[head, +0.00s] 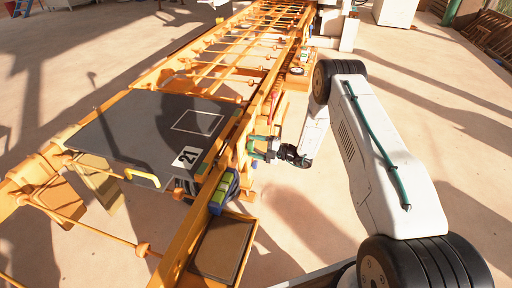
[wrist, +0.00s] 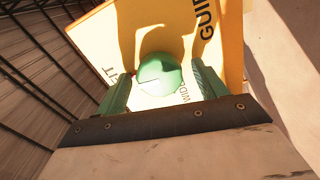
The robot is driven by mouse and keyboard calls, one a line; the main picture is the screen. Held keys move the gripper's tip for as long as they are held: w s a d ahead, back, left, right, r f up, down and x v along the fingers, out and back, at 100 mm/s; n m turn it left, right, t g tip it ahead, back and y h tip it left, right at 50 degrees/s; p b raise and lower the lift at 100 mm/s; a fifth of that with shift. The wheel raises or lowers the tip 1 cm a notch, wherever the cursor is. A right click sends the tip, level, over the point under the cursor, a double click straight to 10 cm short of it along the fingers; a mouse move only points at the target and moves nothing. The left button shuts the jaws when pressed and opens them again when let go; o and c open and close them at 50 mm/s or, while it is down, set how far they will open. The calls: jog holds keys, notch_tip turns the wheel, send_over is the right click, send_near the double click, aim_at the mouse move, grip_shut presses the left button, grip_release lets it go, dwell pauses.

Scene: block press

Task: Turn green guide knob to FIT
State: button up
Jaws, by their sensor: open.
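The green guide knob (wrist: 161,74) is round and sits on a pale panel (wrist: 122,38) with an orange-yellow edge. A thin dark line on the knob runs toward the left. The panel shows part of the word GUIDE at upper right, a label that looks like WIDE below right of the knob, and a partly hidden label ending in T at left. My gripper (wrist: 161,80) is open, with one green finger on each side of the knob; I cannot tell whether they touch it. In the head view my gripper (head: 265,148) is at the right side of the orange frame, and the knob is not clear.
The long orange frame (head: 190,240) carries a dark board (head: 135,128) marked 21 with a yellow handle (head: 142,178). A blue and green part (head: 223,190) and a brown tray (head: 222,247) are on its near side. Floor to the right of my arm is open.

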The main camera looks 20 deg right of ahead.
jog(key=v, duration=0.7)
jog(key=shift+s+d, duration=0.25)
jog(key=shift+d, duration=0.1)
jog(key=s+a+n+g, duration=0.35)
jog(key=s+n, duration=0.25)
jog(key=n, duration=0.2)
jog(key=s+r+m+g+h, duration=0.5)
jog(key=s+r+m+h, duration=1)
jog(key=s+r+m, duration=2)
jog(key=shift+s+r, duration=1.7)
jog(key=shift+r, duration=1.35)
